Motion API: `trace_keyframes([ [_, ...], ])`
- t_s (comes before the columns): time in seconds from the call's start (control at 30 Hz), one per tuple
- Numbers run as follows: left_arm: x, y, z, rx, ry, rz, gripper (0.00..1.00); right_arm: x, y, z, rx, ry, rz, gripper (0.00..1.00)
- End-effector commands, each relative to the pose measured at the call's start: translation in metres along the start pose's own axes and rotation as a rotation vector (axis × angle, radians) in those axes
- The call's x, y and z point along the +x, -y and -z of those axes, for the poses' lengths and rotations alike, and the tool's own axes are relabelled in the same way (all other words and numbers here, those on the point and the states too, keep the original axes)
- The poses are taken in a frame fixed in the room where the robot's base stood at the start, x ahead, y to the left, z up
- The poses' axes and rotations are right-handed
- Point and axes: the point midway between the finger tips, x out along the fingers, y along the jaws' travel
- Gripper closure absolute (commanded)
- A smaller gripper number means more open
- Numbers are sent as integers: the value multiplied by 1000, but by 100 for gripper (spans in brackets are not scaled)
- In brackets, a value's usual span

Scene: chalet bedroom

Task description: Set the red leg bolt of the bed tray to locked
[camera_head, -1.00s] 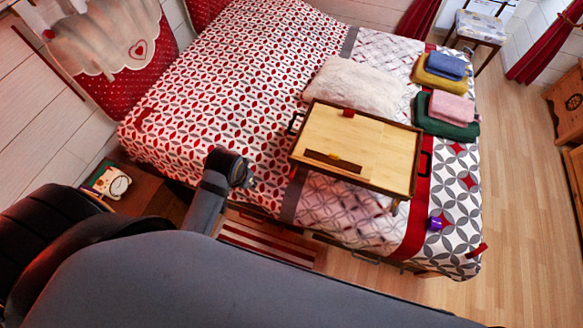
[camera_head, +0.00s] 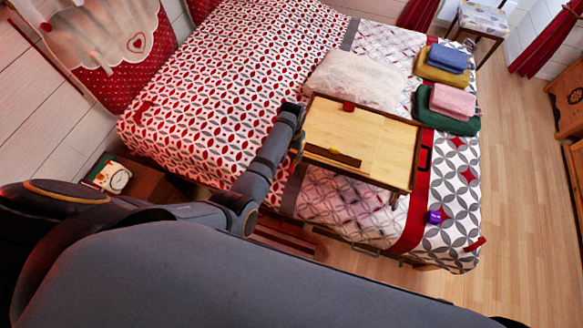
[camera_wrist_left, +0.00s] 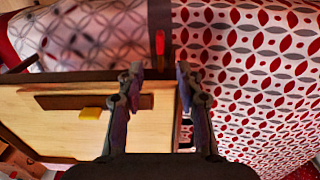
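The bed tray (camera_head: 385,143) has a pale wooden top and dark rim and stands on the bed. In the left wrist view its top (camera_wrist_left: 60,130) fills the lower left. A narrow red piece (camera_wrist_left: 160,42), which looks like the leg bolt, shows upright against a dark strip (camera_wrist_left: 160,12) beyond my fingertips. Whether it is locked cannot be told. My left gripper (camera_wrist_left: 160,72) is open, its fingers apart on either side of the tray's edge and short of the red piece. In the head view the left gripper (camera_head: 298,142) is at the tray's left side, partly hidden by my arm.
A white pillow (camera_head: 355,80) and folded towels (camera_head: 452,101) lie behind. A purple object (camera_head: 434,217) is near the bed's edge.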

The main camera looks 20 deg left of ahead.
Motion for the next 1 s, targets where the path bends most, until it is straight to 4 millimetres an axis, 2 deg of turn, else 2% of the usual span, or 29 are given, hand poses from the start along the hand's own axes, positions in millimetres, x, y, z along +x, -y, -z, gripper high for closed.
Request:
trace_keyframes([
  [0.17,14,0,-1,0,3,0,64,0,0,0,0,0,0,60],
  [0.27,31,0,-1,-1,3,0,64,3,0,-1,0,0,0,60],
  [0.3,44,0,-1,-1,0,-1,64,18,2,-2,0,0,0,60],
  [0.6,99,0,-1,-1,0,-1,64,77,10,-8,2,0,4,60],
  [0.73,106,0,-1,-1,0,-1,64,85,12,-9,3,1,7,60],
  [1.0,104,0,-1,-1,0,-1,66,83,12,-9,3,1,7,60],
])
